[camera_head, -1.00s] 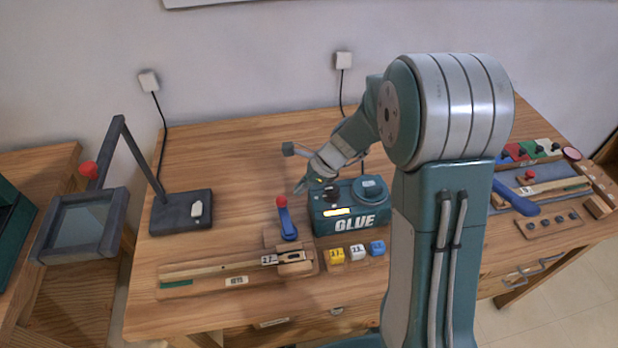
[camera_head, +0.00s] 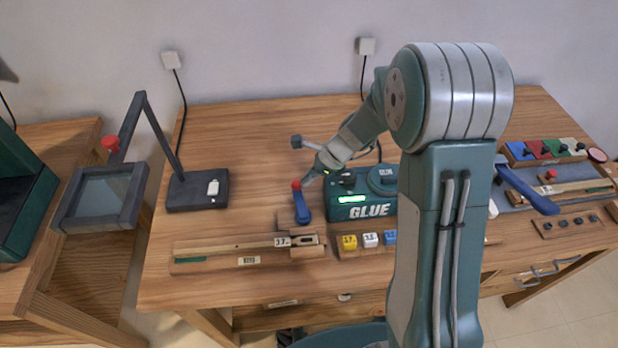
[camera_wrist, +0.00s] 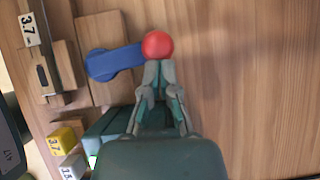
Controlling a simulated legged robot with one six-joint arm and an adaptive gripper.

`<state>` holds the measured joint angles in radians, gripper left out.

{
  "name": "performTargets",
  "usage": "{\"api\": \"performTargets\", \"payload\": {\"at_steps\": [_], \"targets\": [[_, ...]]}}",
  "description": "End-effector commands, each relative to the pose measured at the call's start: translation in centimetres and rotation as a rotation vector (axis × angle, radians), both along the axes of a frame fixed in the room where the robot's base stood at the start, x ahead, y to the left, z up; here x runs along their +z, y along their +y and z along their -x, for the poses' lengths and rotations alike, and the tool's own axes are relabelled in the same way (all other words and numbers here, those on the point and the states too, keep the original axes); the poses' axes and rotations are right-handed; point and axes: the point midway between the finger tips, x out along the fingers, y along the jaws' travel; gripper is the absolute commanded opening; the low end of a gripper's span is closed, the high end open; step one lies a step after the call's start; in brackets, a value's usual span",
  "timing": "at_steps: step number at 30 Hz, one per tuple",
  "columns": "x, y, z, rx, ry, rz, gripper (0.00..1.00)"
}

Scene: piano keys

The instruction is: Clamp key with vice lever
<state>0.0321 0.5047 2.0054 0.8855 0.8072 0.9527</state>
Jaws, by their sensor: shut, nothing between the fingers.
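The vice lever (camera_head: 302,205) is blue with a red ball on its end, and stands on a wooden block beside the key. It also shows in the wrist view (camera_wrist: 112,62), with the red ball (camera_wrist: 158,45) right at my fingertips. My gripper (camera_wrist: 160,66) is shut and empty, its tips at or against the ball; I cannot tell whether they touch. In the head view my gripper (camera_head: 305,181) is just right of the ball. The wooden key (camera_head: 230,246) lies in its long holder, with a 3.7 label (camera_wrist: 29,29) at its right end by the vice.
The teal glue machine (camera_head: 362,208) stands right of the lever, close to my gripper. Yellow, white and blue number cubes (camera_head: 370,239) sit in front of it. A magnifier lamp (camera_head: 197,190) stands left. The table behind the lever is clear.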

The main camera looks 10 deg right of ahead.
Motion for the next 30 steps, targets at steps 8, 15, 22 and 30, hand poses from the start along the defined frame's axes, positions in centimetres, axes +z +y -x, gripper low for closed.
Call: {"api": "performTargets", "payload": {"at_steps": [8, 15, 22, 30], "targets": [[0.0, 0.5, -0.1, 0.060, -0.001, 0.000, 0.00], [0.0, 1.6, -0.3, 0.206, 0.000, 0.001, 0.00], [-0.1, 3.4, -0.2, 0.425, 0.001, 0.001, 0.00], [-0.1, 5.3, 0.4, 0.683, 0.001, 0.000, 0.00]]}}
